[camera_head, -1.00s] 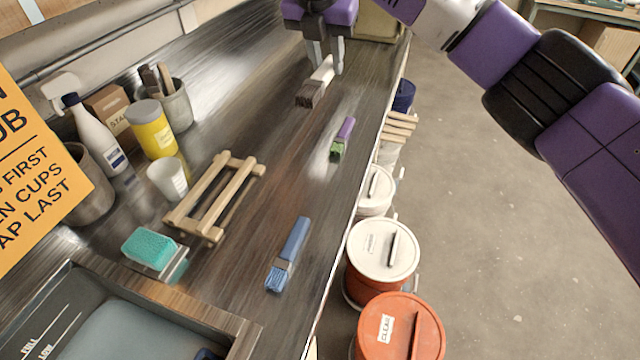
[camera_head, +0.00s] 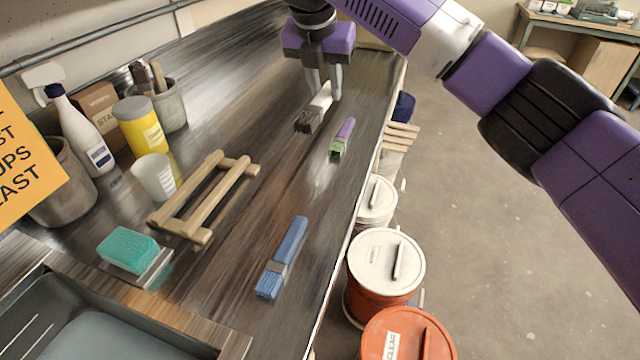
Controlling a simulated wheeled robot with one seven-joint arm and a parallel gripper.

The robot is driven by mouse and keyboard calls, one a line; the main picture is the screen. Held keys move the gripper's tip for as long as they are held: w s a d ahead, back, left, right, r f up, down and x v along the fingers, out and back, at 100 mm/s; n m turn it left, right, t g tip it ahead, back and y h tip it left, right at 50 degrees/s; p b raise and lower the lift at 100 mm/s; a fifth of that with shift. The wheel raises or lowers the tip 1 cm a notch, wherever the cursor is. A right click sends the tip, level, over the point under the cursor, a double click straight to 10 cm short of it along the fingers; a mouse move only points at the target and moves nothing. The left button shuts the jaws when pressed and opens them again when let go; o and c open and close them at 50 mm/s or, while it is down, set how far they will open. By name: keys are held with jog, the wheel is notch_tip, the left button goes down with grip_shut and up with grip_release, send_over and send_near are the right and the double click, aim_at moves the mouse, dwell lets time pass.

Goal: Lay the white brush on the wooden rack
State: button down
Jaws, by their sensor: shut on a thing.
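The white brush (camera_head: 318,105) has a pale handle and dark brown bristles that point toward the lower left. My gripper (camera_head: 324,93) is shut on its handle, near the far end of the dark counter. The brush is at or just above the counter; I cannot tell if it touches. The wooden rack (camera_head: 205,196) is a pale frame of two long rails on cross pieces, lying empty on the counter to the lower left of my gripper, well apart from it.
A purple brush with green bristles (camera_head: 343,137) and a blue brush (camera_head: 283,259) lie on the counter (camera_head: 235,290). A white cup (camera_head: 154,177), yellow jar (camera_head: 140,125), spray bottle (camera_head: 82,132) and teal sponge (camera_head: 128,250) stand left. Lidded buckets (camera_head: 386,262) line the right edge.

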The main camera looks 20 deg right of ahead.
send_over(326, 174)
jog(key=s, duration=0.1)
jog(key=f, duration=1.7)
jog(key=shift+s+a, duration=0.1)
jog(key=shift+a, duration=0.3)
jog(key=shift+f+p, duration=0.8)
jog(key=shift+f, duration=0.5)
jog(key=c, duration=1.1)
grip_release()
jog(key=shift+f, duration=0.1)
jog(key=shift+c, duration=0.2)
jog(key=shift+f+b, duration=0.1)
jog(key=shift+b, duration=0.2)
